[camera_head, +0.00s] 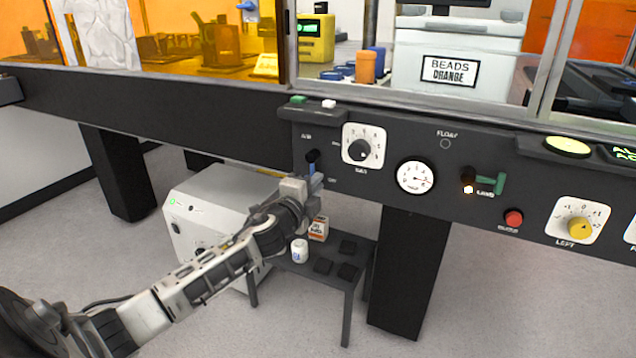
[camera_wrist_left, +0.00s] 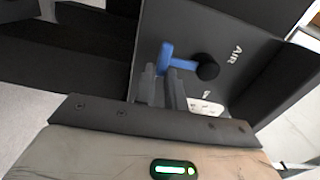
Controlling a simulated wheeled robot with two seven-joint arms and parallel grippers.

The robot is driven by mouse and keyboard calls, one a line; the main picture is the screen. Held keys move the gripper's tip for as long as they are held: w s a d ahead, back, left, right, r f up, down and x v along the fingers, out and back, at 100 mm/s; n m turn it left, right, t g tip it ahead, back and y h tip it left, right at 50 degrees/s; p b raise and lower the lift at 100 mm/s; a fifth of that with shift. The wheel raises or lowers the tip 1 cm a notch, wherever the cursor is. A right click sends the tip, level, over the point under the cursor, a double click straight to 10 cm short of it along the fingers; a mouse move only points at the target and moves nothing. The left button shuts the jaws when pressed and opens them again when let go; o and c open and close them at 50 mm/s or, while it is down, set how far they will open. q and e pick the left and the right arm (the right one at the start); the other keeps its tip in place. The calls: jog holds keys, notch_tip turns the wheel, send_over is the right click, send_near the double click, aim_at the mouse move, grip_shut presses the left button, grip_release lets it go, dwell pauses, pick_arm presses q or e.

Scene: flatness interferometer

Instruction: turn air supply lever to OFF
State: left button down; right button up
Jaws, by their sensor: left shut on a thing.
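The air supply lever (camera_head: 313,167) is on the dark front panel, below the small AIR label. It has a blue handle and a dark pivot. In the left wrist view the blue lever (camera_wrist_left: 180,64) runs sideways from its round black hub, with its end at my fingers. My left gripper (camera_head: 314,182) is at the panel, shut on the blue lever; its two grey fingers also show in the left wrist view (camera_wrist_left: 161,86). The gripper partly hides the handle in the head view. The small position marks beside the lever are hard to read. My right gripper is in neither view.
Below are a low dark table (camera_head: 325,276) with small items and a white box unit (camera_head: 205,215).

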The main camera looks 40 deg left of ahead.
pick_arm(q)
jog(key=shift+a+f+m, duration=0.15)
jog(key=shift+m, duration=0.15)
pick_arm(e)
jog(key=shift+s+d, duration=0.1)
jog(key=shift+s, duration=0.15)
pick_arm(q)
jog(key=c, duration=1.5)
grip_release()
jog(key=shift+o, duration=0.2)
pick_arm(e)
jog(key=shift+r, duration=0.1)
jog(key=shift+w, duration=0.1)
pick_arm(q)
jog(key=shift+s, duration=0.15)
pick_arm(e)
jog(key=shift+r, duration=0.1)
pick_arm(q)
jog(key=s+d+p, duration=0.1)
jog(key=s+d, duration=0.1)
jog(key=s, duration=1.3)
jog(key=shift+s+d, duration=0.25)
jog(key=shift+d, duration=0.05)
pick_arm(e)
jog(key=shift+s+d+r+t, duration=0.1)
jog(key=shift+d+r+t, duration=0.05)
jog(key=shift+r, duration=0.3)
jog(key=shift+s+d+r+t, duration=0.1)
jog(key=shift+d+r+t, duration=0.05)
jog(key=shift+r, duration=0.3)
